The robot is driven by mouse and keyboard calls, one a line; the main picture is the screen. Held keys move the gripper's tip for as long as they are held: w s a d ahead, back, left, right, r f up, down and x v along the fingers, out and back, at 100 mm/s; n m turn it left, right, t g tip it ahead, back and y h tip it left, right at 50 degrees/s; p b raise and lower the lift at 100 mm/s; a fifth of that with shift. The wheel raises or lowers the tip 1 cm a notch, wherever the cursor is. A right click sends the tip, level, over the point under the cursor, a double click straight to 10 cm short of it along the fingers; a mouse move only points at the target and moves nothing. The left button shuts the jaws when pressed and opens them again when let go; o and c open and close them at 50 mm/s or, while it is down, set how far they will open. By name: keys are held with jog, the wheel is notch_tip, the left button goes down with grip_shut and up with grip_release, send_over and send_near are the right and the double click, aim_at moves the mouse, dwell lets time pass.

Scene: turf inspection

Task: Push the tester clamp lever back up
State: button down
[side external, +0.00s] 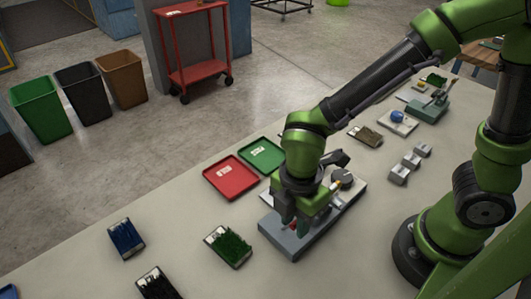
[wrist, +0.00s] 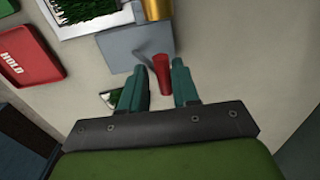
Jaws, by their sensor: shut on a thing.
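The tester is a grey machine on a flat base (side external: 285,238) near the middle of the bench, partly covered by my arm in the side view. Its grey body (wrist: 130,42) and a gold cylinder (wrist: 157,9) show in the wrist view. The red clamp lever (wrist: 162,82) stands out from the body between my two teal fingers. My gripper (wrist: 159,67) is shut on the lever. In the side view my gripper (side external: 293,222) is low over the tester's front end, and only a small red bit of the lever shows. A turf sample (wrist: 88,10) lies on a white plate beside the tester body.
A red tray (side external: 232,191) and a green tray (side external: 262,169) lie behind the tester. Turf samples (side external: 228,246) lie to the left. Grey blocks (side external: 399,175) stand to the right. Green, black and brown bins (side external: 122,78) stand on the floor beyond the bench.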

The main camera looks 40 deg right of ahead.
jog(key=shift+s+f, duration=0.45)
jog(key=shift+s, duration=0.2)
jog(key=c, duration=1.2)
grip_release()
notch_tip(320, 180, up, 17)
jog(key=w, duration=0.1)
jog(key=shift+r, duration=0.15)
jog(key=shift+a, duration=0.1)
